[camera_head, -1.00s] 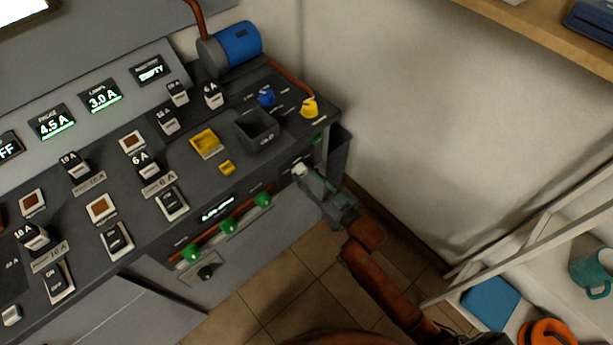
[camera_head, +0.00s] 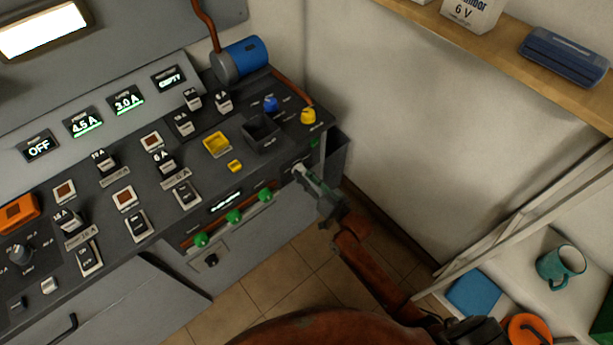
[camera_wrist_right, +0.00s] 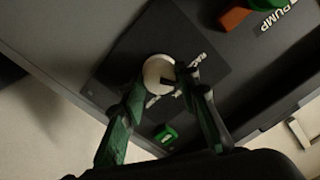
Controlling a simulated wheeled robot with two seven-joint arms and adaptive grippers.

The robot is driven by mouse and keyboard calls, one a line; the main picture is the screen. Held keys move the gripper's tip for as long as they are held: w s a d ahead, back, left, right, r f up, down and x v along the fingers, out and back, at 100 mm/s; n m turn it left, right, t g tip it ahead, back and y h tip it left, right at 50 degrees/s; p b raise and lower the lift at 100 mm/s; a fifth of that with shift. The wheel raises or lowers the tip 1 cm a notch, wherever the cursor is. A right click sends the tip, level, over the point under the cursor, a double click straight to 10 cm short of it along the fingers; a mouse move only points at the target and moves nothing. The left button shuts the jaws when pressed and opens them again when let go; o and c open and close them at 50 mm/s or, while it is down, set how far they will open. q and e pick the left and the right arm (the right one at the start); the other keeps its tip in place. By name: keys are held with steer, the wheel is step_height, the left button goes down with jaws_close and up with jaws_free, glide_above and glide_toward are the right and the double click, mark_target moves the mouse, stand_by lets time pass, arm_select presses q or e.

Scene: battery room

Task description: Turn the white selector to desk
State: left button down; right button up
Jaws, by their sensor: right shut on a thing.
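The white selector (camera_wrist_right: 155,70) is a round white knob on a dark plate in the right wrist view. In the head view it shows as a small pale spot (camera_head: 297,167) on the console's right front face. My right gripper (camera_head: 308,178) reaches it from the lower right. In the right wrist view the green-backed fingers of this gripper (camera_wrist_right: 163,84) stand on both sides of the knob and are shut on it. Lettering on the plate is partly covered by a finger, and I cannot read the pointer's setting. My left gripper is not in view.
A green block (camera_wrist_right: 166,134) sits near the selector plate. Green knobs (camera_head: 233,216) line a rail to its left. A dark bin (camera_head: 333,156) hangs at the console's right end. A white rack (camera_head: 510,232) with a teal mug (camera_head: 560,266) stands at right.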

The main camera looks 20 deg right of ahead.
steer(key=m+p, duration=0.1)
steer(key=m, duration=0.1)
steer(key=m+p, duration=0.1)
steer(key=shift+r+m+p, duration=0.2)
steer(key=shift+m+p, duration=0.2)
steer(key=shift+m, duration=0.3)
arm_select(q)
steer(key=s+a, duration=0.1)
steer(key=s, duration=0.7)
steer(key=shift+p, duration=0.4)
arm_select(e)
steer(key=shift+f+m, duration=0.15)
steer(key=shift+m, duration=0.35)
steer(key=o, duration=1.2)
steer(key=shift+c, duration=0.2)
steer(key=shift+s+f, duration=0.1)
steer(key=v, duration=1.1)
steer(key=shift+s+d, duration=0.15)
steer(key=shift+s, duration=0.25)
